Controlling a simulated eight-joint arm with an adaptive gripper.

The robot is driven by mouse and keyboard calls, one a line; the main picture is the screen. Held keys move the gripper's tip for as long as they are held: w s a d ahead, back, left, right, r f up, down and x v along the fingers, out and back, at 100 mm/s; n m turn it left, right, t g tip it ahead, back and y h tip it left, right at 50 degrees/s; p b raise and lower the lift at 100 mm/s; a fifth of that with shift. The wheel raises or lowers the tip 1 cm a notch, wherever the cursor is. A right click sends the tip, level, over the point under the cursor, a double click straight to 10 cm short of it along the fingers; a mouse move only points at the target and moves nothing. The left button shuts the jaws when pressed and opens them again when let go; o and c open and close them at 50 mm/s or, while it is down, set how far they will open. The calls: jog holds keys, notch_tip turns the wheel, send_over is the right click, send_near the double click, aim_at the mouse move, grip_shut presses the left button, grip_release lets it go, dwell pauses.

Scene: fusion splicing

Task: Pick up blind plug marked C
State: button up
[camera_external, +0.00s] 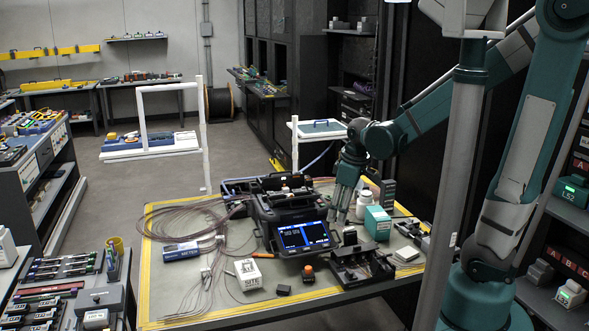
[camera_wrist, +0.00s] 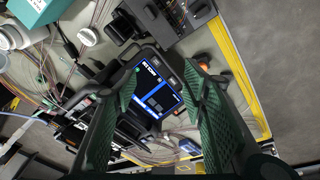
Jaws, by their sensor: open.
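I cannot make out a blind plug marked C in either view; any such mark is too small to read. A red strip with the letters A B C (camera_external: 567,265) shows on the shelf at the lower right of the external view, well away from my gripper. My gripper (camera_external: 342,212) points down over the table, beside the splicer. In the wrist view my gripper (camera_wrist: 160,75) has its two green fingers spread wide with nothing held between them. The splicer (camera_external: 268,220) stands on the table with its screen lit; the screen (camera_wrist: 150,90) shows between the fingers.
On the table are a teal box (camera_external: 377,223), a white bottle (camera_external: 364,203), a black tray (camera_external: 361,268), a white box (camera_external: 248,274), a small orange-topped item (camera_external: 308,272) and a small black block (camera_external: 283,290). Loose fibres lie left of the splicer. Shelves flank my arm at right.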

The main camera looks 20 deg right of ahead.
aim_at(311, 273)
jog(key=s+a+f+n, duration=0.1)
jog(key=a+f, duration=0.2)
jog(key=f, duration=0.1)
jog(key=s+a+f+n+g+b, duration=0.1)
jog(key=a+f+n, duration=0.1)
jog(key=a+f, duration=0.2)
jog(key=s+a+f+n+g+h+b, duration=0.1)
jog(key=a+f+n, duration=0.1)
jog(key=a+f, duration=0.2)
jog(key=shift+a+f, duration=0.15)
jog(key=shift+f, duration=0.35)
jog(key=shift+f, duration=0.1)
jog(key=shift+f+b, duration=0.45)
jog(key=shift+f, duration=0.75)
jog(key=shift+f, duration=0.1)
jog(key=shift+f+b, duration=0.75)
jog(key=shift+f, duration=1.75)
jog(key=c, duration=1)
